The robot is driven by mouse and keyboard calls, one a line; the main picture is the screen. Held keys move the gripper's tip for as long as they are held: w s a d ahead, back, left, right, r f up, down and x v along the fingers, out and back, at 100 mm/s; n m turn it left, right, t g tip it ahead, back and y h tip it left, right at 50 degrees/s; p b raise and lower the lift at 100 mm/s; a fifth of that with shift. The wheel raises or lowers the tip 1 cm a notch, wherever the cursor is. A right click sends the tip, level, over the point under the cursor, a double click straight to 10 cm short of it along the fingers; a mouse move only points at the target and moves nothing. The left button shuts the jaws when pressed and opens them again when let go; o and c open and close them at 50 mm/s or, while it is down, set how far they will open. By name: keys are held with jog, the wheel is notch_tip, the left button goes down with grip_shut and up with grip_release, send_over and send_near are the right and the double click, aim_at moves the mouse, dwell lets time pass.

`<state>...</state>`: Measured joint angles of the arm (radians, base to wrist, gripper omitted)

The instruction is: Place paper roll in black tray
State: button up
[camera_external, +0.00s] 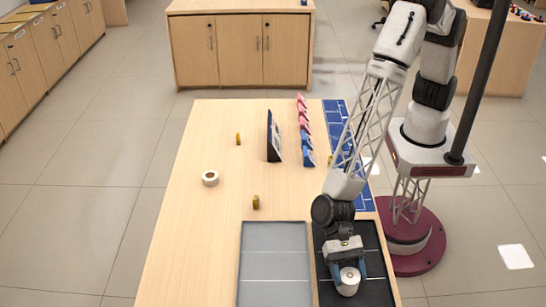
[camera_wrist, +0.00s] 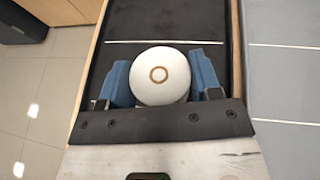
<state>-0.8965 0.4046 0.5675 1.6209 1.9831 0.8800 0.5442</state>
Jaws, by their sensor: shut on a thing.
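A white paper roll (camera_external: 348,281) with a brown core ring is between the blue fingers of my gripper (camera_external: 348,272), over the black tray (camera_external: 327,293) at the front right of the counter. In the wrist view the roll (camera_wrist: 160,76) shows end-on, with a blue finger of my gripper (camera_wrist: 163,84) against each side. Black tray surface (camera_wrist: 127,28) with a white line lies beneath and around it. I cannot tell whether the roll touches the tray floor. Another white roll (camera_external: 210,178) lies on the left part of the counter.
A grey tray (camera_external: 274,265) lies left of the black one, and it also shows in the wrist view (camera_wrist: 285,90). A dark upright stand (camera_external: 273,137), a row of red and blue items (camera_external: 304,130), a blue patterned mat (camera_external: 338,112) and small yellow items (camera_external: 256,202) stand farther back. The left counter is mostly clear.

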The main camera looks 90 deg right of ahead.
jog(key=o, duration=1)
jog(key=shift+d+r, duration=0.1)
jog(key=shift+w+d+r, duration=0.15)
jog(key=shift+d+r, duration=0.1)
jog(key=shift+d, duration=0.2)
jog(key=v, duration=1)
jog(key=shift+d+r, duration=0.1)
jog(key=shift+d, duration=0.3)
